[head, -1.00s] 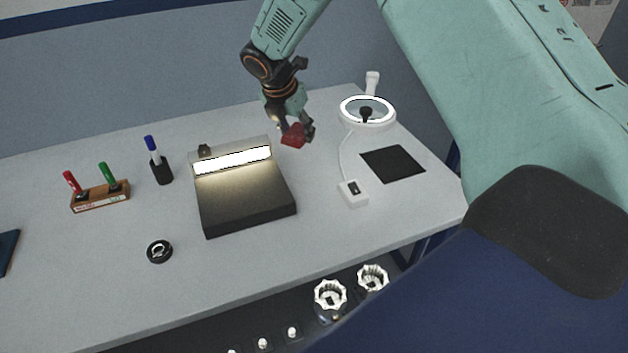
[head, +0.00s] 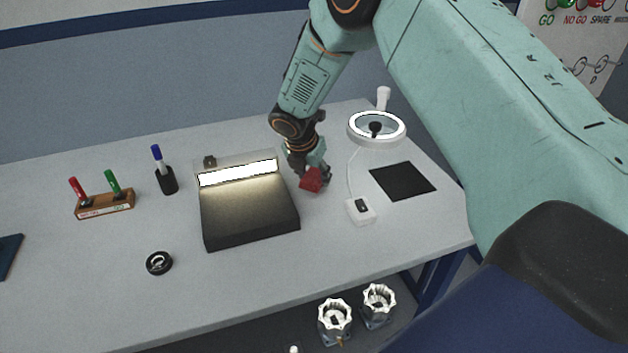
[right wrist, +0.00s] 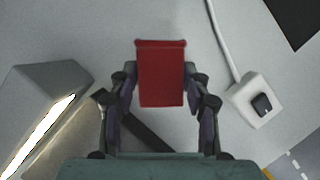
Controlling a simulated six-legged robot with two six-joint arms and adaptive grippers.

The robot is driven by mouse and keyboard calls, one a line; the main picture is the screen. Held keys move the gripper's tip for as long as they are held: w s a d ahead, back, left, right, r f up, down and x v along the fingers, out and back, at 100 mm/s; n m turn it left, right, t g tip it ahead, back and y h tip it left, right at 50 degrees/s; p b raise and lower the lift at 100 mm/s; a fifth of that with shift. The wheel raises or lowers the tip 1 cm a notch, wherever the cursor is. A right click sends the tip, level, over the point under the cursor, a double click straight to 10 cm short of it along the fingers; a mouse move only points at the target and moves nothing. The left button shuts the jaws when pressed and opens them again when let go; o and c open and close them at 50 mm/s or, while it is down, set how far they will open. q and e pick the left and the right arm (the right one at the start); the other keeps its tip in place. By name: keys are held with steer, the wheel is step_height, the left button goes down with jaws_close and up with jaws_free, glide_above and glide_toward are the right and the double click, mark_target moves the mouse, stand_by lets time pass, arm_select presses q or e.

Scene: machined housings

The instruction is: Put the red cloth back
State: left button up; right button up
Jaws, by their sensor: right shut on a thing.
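The red cloth (head: 312,180) is a small folded block between the fingers of my right gripper (head: 308,172), to the right of the lit inspection box. In the right wrist view the cloth (right wrist: 161,75) shows as a red rectangle with both fingers of the right gripper (right wrist: 161,88) against its sides. The cloth is low near the table top; I cannot tell whether it touches it. A black square mat (head: 402,181) lies bare on the table to the right. My left gripper is in neither view.
The lit box (head: 250,215) stands left of the gripper. A ring lamp (head: 378,142) and a white switch box (head: 360,211) with a cable are to the right. A marker block (head: 105,204), a pen cup (head: 167,181) and a black ring (head: 159,262) stand left.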

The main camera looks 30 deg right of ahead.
steer(key=shift+a+f, duration=0.1)
steer(key=shift+f, duration=0.65)
steer(key=shift+w+f, duration=0.2)
steer(key=shift+f, duration=0.05)
steer(key=o, duration=0.9)
steer(key=shift+c, duration=0.2)
steer(key=shift+o, duration=1.4)
steer(key=shift+s+r, duration=0.2)
steer(key=shift+s, duration=0.05)
steer(key=shift+o, duration=0.3)
steer(key=shift+w, duration=0.1)
steer(key=shift+w+f, duration=0.1)
